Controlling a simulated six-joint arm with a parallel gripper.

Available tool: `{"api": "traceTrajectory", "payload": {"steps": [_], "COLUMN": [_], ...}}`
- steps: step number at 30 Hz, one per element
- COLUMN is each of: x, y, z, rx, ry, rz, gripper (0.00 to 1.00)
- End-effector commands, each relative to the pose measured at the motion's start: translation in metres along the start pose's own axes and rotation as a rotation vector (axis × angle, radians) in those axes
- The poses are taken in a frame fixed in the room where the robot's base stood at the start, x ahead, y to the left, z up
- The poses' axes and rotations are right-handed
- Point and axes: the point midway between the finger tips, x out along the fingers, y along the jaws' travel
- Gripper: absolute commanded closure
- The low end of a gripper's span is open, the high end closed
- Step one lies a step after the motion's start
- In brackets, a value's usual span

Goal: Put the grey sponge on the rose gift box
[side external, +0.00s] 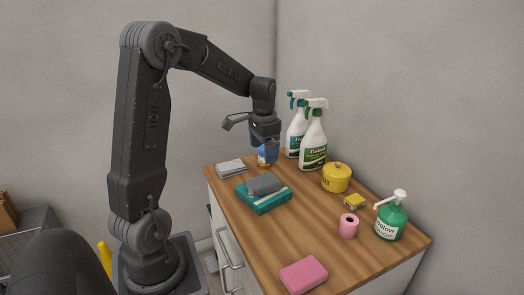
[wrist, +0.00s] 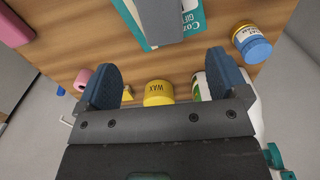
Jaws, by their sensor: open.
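In the wrist view the sponge (wrist: 160,22) shows at the top edge, partly cut off, on the teal box (wrist: 198,14). The rose gift box (side external: 303,274) lies at the near end of the counter with a bare top; its end also shows at the wrist view's upper left (wrist: 12,28). My gripper (side external: 265,158) is open and empty above the far end of the counter, beyond the sponge. Its blue fingers (wrist: 165,76) are apart.
Two spray bottles (side external: 312,145) stand close behind my gripper. A yellow wax tin (side external: 337,178), small yellow box (side external: 355,202), pink roll (side external: 348,226) and green pump bottle (side external: 390,222) line the right side. A folded grey cloth (side external: 230,168) lies back left.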

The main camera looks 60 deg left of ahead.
Motion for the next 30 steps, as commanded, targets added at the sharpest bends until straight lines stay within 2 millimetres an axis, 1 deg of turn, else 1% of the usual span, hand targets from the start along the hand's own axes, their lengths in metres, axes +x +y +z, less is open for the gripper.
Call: {"api": "traceTrajectory", "payload": {"steps": [2,4,5,8,9,11,12,15,18,21,24,27,30], "x": [-0.01,-0.022,-0.029,-0.052,-0.06,-0.071,-0.076,-0.084,-0.086,-0.086,-0.084,-0.083,-0.082], "y": [0.011,0.03,0.042,0.087,0.106,0.133,0.149,0.185,0.21,0.226,0.234,0.237,0.238], "z": [0.001,0.003,0.005,0.018,0.026,0.04,0.051,0.079,0.105,0.125,0.136,0.141,0.142], "rx": [0.004,0.008,0.01,0.014,0.014,0.014,0.014,0.014,0.011,0.008,0.004,0.001,-0.001], "ry": [0.015,0.042,0.057,0.128,0.16,0.21,0.245,0.327,0.397,0.448,0.478,0.489,0.49], "rz": [-0.01,-0.026,-0.034,-0.061,-0.069,-0.075,-0.076,-0.067,-0.046,-0.023,-0.006,0.001,0.003], "gripper": [0.07,0.07,0.07,0.07,0.07,0.07,0.07,0.07,0.07,0.07,0.07,0.07,0.07]}}
